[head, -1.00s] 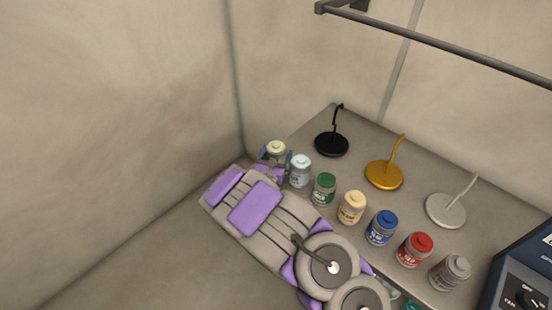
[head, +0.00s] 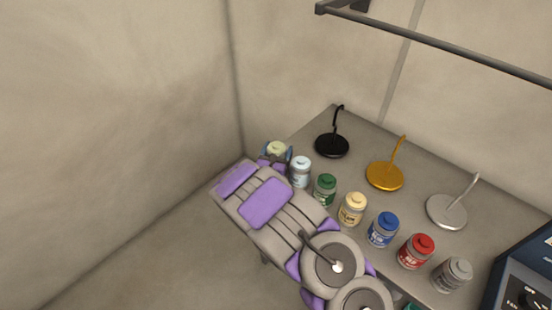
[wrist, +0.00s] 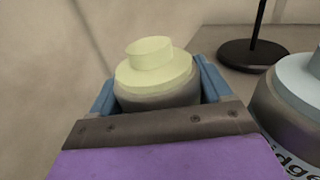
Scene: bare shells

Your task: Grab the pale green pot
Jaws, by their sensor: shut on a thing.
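The pale green pot (head: 277,149) stands at the far left end of the row of pots, near the wall corner. In the wrist view its pale green lid with a raised knob (wrist: 152,70) shows above my gripper, and its grey body is partly hidden. My gripper (head: 276,158) is shut on the pot, with one blue finger on each side of it in the wrist view (wrist: 157,92). The pot looks upright. I cannot tell whether its base touches the table.
A light blue pot (head: 300,172) stands close on the right. Green (head: 325,190), cream (head: 352,209), blue (head: 383,229), red (head: 416,251) and grey (head: 453,275) pots follow along the table edge. Black (head: 332,146), orange (head: 385,177) and grey (head: 447,211) hook stands are behind. A rail (head: 430,43) hangs above.

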